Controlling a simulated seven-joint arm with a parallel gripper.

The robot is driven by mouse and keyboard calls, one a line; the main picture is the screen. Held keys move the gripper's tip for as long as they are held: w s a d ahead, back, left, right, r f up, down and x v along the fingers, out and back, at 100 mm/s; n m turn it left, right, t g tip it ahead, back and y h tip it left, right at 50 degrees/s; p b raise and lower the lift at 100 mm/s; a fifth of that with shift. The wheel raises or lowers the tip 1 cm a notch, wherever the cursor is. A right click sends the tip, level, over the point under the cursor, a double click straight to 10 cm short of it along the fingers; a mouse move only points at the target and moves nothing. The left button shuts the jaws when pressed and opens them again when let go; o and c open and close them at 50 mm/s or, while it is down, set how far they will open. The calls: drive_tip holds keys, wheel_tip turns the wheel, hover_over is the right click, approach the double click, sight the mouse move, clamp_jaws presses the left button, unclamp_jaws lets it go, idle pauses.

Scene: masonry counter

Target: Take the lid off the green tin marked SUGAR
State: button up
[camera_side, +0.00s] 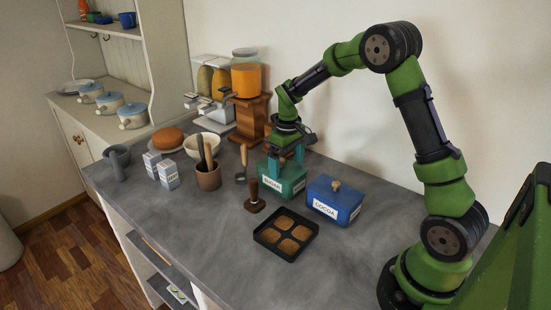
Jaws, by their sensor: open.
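The green tin (284,187) with a white label, which seems to read SUGAR, stands on the grey counter. The fingers and wrist hide most of the tin's top, so I cannot see the lid's knob clearly. I cannot tell whether the fingers touch the lid. A blue tin (334,205) marked COCOA, with a round wooden knob on its lid, stands just to the right.
A utensil pot (208,178), cartons (168,172) and a bowl (202,147) stand left. Dispensers (247,79) stand behind. The counter's front (225,255) is clear.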

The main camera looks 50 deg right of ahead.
drive_tip(key=shift+c, duration=0.5)
drive_tip(key=c, duration=0.7)
